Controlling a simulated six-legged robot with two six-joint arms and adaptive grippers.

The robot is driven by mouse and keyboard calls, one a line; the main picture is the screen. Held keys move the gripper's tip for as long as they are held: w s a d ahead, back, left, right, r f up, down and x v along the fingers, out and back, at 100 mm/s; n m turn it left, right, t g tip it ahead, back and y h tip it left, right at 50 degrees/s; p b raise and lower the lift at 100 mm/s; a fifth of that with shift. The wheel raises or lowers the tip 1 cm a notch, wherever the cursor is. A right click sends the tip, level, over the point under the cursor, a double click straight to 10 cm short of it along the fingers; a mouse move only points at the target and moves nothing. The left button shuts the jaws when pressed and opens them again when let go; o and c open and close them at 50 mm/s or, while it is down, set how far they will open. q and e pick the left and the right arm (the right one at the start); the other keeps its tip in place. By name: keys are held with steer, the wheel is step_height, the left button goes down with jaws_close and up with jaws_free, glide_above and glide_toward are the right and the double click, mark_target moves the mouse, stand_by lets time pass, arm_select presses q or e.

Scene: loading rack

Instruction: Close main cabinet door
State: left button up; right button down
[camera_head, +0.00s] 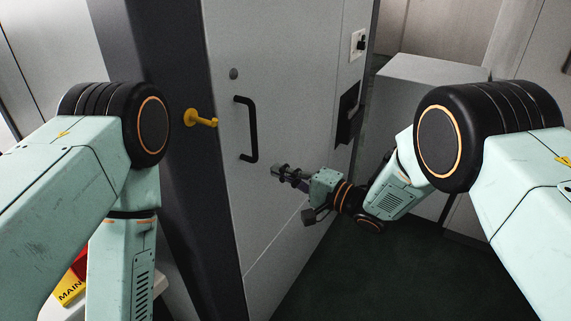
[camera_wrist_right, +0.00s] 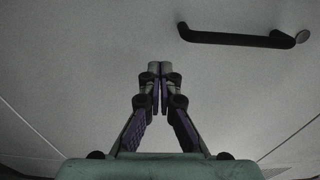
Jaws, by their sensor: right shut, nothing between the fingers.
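The main cabinet door (camera_head: 290,120) is a tall grey panel in the middle of the head view. It carries a black bar handle (camera_head: 251,130), a round lock above it and a yellow lever (camera_head: 200,119) at its left edge. In the head view the door appears to sit at or near the dark frame; I cannot tell whether it is fully closed. My right gripper (camera_head: 282,173) is shut and empty, right of and below the handle, close to the door's face. The right wrist view shows its closed fingers (camera_wrist_right: 159,75) against the door, with the handle (camera_wrist_right: 236,38) off to the upper right. My left gripper is not visible.
A dark cabinet frame (camera_head: 150,50) stands left of the door. A grey box-shaped unit (camera_head: 425,72) stands behind my right arm. Dark floor (camera_head: 350,270) is open below it. A red and yellow labelled object (camera_head: 74,284) sits at the lower left.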

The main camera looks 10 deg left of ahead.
steer(key=s+a+p, duration=0.1)
steer(key=s+p, duration=0.6)
steer(key=s, duration=0.2)
steer(key=shift+s+a, duration=0.25)
steer(key=shift+a, duration=0.1)
